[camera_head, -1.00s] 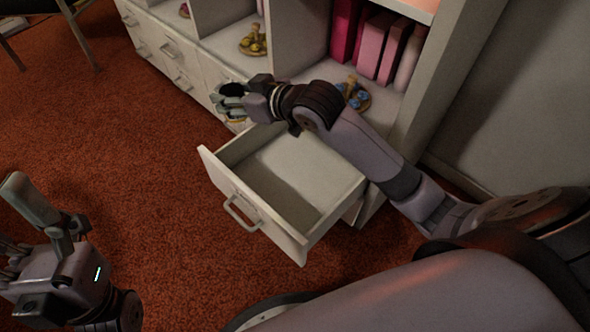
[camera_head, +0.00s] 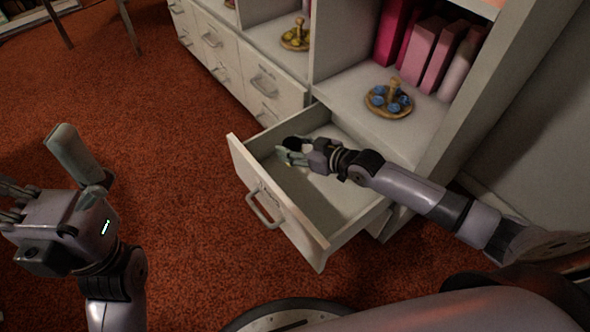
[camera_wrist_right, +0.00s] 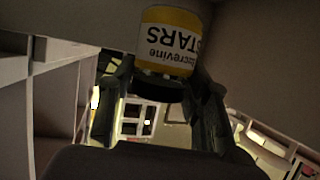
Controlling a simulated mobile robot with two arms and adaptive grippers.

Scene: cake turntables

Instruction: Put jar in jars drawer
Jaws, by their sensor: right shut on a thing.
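The jar (camera_wrist_right: 170,42) has a yellow and white label reading "STARS", upside down in the right wrist view, and a dark lid. My right gripper (camera_head: 285,155) is shut on it and shows at the far left part of the open drawer (camera_head: 296,232). In the head view the hand hides most of the jar; only its dark top shows clearly. The drawer is pulled out, and its visible floor is bare. I cannot tell whether the jar touches the drawer floor. My left gripper (camera_head: 40,180) is open and empty over the carpet at the left.
The white cabinet (camera_head: 360,110) stands behind the drawer, with closed drawers (camera_head: 235,65) to the left. Its shelves hold round wooden trays with blue (camera_head: 388,101) and yellow (camera_head: 296,36) pieces, and pink and red books (camera_head: 425,50). The red carpet (camera_head: 180,150) is clear.

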